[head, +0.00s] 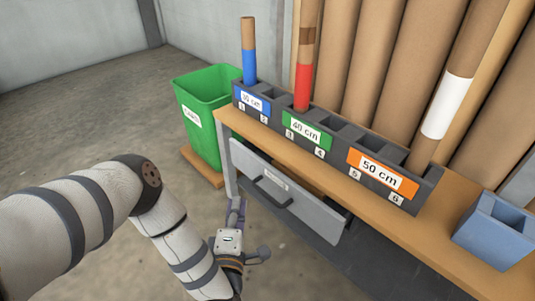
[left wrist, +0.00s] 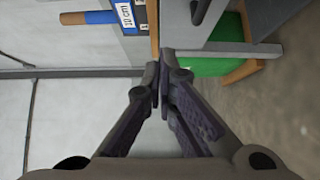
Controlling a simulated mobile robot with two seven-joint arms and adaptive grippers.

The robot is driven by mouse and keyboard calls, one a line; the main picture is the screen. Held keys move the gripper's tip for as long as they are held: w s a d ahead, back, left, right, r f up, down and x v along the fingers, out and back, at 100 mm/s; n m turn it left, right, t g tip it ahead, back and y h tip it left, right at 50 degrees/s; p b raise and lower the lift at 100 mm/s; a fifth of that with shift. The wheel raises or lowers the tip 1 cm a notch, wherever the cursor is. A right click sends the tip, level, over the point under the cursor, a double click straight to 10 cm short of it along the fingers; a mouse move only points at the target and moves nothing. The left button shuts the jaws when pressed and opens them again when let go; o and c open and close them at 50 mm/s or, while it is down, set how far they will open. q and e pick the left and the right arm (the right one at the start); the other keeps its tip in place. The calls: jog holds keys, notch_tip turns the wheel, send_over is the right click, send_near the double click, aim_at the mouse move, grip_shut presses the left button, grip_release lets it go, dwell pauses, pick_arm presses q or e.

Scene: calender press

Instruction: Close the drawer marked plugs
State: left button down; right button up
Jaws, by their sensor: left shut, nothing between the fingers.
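The drawer (head: 310,213) has a light grey front with a dark bar handle (head: 271,191) and a small white label (head: 276,178), whose words are too small to read. It sits under the wooden bench top, and its front stands out from the bench with a gap behind it, so it is partly open. My left gripper (head: 238,204) is shut and empty, low and just left of the handle, apparently not touching it. In the left wrist view the shut fingertips (left wrist: 160,77) are in the middle, near a grey panel. My right gripper is not in view.
On the bench top (head: 440,245) stand a dark rack (head: 330,152) holding several tubes and a blue box (head: 495,232). A green bin (head: 205,88) stands beyond the bench's left end. Large brown rolls line the back. The floor at left is clear.

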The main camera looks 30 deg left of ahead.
pick_arm(q)
jog(key=b, duration=0.4)
send_near(259, 161)
jog(key=w+a, duration=0.4)
jog(key=a, duration=0.1)
jog(key=shift+w+d+r, duration=0.1)
jog(key=shift+w+d, duration=0.25)
jog(key=shift+w, duration=0.15)
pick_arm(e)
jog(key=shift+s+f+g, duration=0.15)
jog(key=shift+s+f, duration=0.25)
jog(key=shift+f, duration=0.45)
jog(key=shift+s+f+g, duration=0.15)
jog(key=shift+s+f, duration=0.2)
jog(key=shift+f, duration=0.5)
pick_arm(q)
jog(key=shift+w+d+b, duration=0.2)
jog(key=shift+w+b, duration=0.15)
jog(key=shift+w, duration=0.25)
jog(key=shift+w+d+b, duration=0.25)
jog(key=shift+w+b, duration=0.05)
jog(key=shift+w, duration=0.35)
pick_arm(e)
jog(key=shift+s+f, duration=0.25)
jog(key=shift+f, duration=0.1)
